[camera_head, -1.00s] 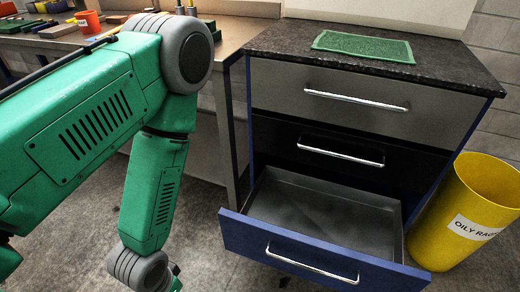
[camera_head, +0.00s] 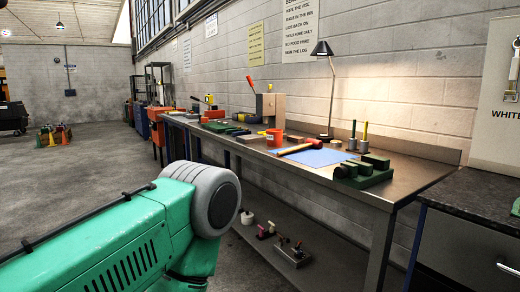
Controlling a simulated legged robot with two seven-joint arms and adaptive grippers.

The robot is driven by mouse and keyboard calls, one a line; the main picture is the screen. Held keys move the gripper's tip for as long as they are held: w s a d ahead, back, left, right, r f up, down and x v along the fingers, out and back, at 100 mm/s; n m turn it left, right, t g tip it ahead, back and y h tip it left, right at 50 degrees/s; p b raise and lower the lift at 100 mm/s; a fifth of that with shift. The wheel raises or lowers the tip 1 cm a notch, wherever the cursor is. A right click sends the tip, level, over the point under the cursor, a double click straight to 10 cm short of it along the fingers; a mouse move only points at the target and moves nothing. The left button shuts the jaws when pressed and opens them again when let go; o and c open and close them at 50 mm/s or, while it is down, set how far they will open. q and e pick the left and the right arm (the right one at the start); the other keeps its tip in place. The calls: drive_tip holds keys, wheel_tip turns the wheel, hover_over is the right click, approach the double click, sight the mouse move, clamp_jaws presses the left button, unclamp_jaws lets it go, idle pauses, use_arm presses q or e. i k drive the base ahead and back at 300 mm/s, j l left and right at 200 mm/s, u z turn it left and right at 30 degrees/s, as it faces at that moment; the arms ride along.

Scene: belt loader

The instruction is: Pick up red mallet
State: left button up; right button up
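What looks like the red mallet (camera_head: 316,143) lies on the metal workbench (camera_head: 416,180), at the edge of a blue sheet (camera_head: 318,158). Its red head points right and its light wooden handle points left. An orange-red cup stands just behind the handle. My green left arm comes in from the lower left, in front of the bench and well short of the mallet. Its gripper is out of the picture. My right gripper is also out of the picture.
A desk lamp (camera_head: 331,90) and a green vise-like block (camera_head: 364,176) stand near the mallet. Several tools and blocks crowd the bench further left. A dark-topped cabinet (camera_head: 463,235) adjoins at right. Open floor (camera_head: 80,175) lies to the left.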

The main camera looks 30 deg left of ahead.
sight(313, 144)
drive_tip(key=u, duration=0.55)
drive_tip(key=i+j+z, duration=0.15)
drive_tip(key=z, duration=0.3)
drive_tip(key=i+j+z, duration=0.15)
drive_tip(key=z, duration=0.35)
drive_tip(key=j+z, duration=0.45)
drive_tip(key=i+l, duration=0.1)
